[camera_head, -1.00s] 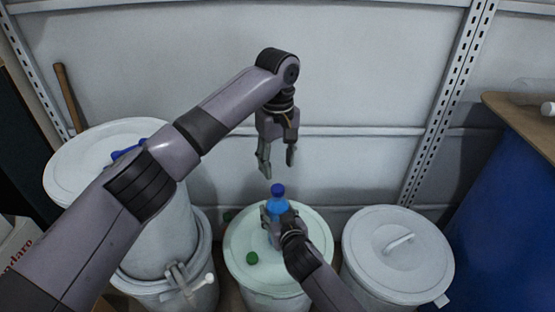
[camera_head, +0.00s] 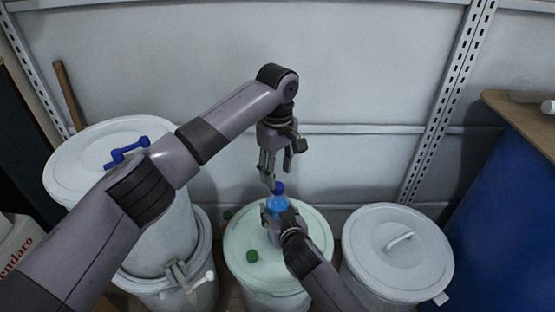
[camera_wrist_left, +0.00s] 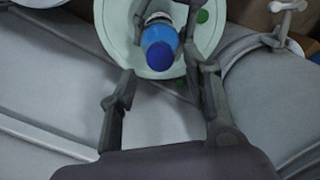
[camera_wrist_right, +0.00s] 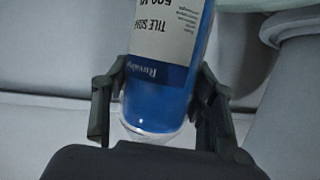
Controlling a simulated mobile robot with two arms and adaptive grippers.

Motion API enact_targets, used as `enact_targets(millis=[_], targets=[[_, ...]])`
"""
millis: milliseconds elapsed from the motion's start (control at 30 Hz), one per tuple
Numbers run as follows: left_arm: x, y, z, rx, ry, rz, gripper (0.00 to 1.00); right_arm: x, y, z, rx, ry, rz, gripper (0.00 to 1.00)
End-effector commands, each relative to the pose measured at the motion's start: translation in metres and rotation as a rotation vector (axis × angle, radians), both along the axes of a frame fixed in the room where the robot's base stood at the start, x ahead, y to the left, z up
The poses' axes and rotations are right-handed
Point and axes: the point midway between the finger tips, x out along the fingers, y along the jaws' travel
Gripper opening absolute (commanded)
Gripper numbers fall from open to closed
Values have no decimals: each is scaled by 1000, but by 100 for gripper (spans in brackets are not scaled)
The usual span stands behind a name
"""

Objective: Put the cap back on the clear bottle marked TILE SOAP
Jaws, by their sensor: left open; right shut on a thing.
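The clear bottle (camera_head: 277,204) with blue liquid stands upright over the pale green drum lid; its TILE SOAP label (camera_wrist_right: 160,40) shows in the right wrist view. My right gripper (camera_head: 276,220) is shut around its body. A dark blue cap (camera_head: 278,187) sits at the bottle's top, and shows in the left wrist view (camera_wrist_left: 160,55); I cannot tell whether it is fully seated. My left gripper (camera_head: 277,172) is open, fingers pointing down, just above and around the level of the cap, with nothing between them.
The pale green drum lid (camera_head: 310,240) carries a green cap (camera_head: 252,256); another green thing (camera_head: 227,215) lies at its left edge. A white drum with a blue tap-like piece (camera_head: 127,152) stands left. A lidded grey drum (camera_head: 398,250) and a blue barrel (camera_head: 510,220) stand right.

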Motion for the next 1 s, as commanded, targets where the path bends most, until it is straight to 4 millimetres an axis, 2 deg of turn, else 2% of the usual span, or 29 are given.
enact_targets(millis=[100, 300, 667, 1000], targets=[[0, 1, -20, 2, 2, 1, 45, 0, -1, -1, -2, 0, 0, 0], [0, 0, -40, 1, 1, 1, 45, 0, -1, -1, -2, 0, 0, 0], [0, 0, -44, 0, 0, 0, 45, 0, -1, -1, -2, 0, 0, 0], [0, 0, -43, 0, 0, 0, 23, 0, -1, -1, -2, 0, 0, 0]])
